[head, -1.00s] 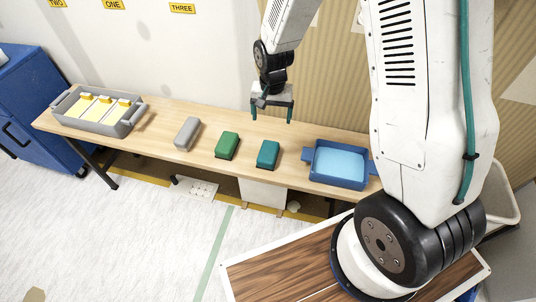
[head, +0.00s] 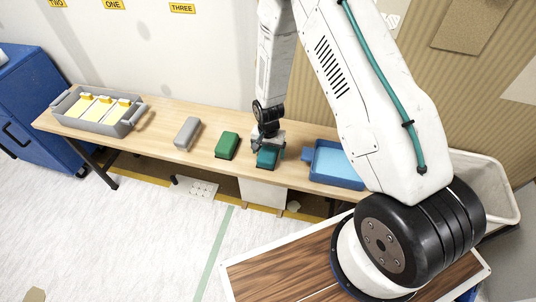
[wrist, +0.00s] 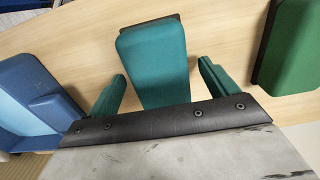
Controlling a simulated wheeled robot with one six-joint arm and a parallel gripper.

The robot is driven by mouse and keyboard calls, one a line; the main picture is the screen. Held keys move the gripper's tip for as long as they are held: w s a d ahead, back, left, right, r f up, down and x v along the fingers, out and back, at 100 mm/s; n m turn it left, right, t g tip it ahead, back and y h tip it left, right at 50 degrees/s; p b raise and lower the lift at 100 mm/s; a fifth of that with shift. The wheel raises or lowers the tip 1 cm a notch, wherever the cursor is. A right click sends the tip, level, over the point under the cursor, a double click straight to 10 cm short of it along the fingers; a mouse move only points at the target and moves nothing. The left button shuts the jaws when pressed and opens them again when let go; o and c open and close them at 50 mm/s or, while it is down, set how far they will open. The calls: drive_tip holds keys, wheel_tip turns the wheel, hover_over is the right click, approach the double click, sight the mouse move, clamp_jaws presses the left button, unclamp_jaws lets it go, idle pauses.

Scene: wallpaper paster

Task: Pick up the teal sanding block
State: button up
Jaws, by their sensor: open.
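The teal sanding block (head: 266,160) sits on the wooden table between the green block and the blue tray. It also shows in the wrist view (wrist: 155,62), lying between my two teal fingers. My gripper (head: 267,152) is open and low at the block, with a gap visible on each side of it in the wrist view (wrist: 160,88). The near end of the block is hidden behind the gripper body in the wrist view.
A green block (head: 227,145) stands left of the teal one, with a grey block (head: 187,133) farther left. A blue tray (head: 338,182) with a light blue inside is close on the right. A grey bin (head: 133,117) with yellow items stands at the table's left end.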

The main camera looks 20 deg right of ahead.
sight(268, 150)
drive_tip(key=shift+f, duration=0.3)
drive_tip(key=c, duration=1.1)
drive_tip(key=shift+c, duration=0.2)
drive_tip(key=shift+r, duration=0.15)
wheel_tip(268, 150, up, 10)
drive_tip(key=shift+f, duration=0.1)
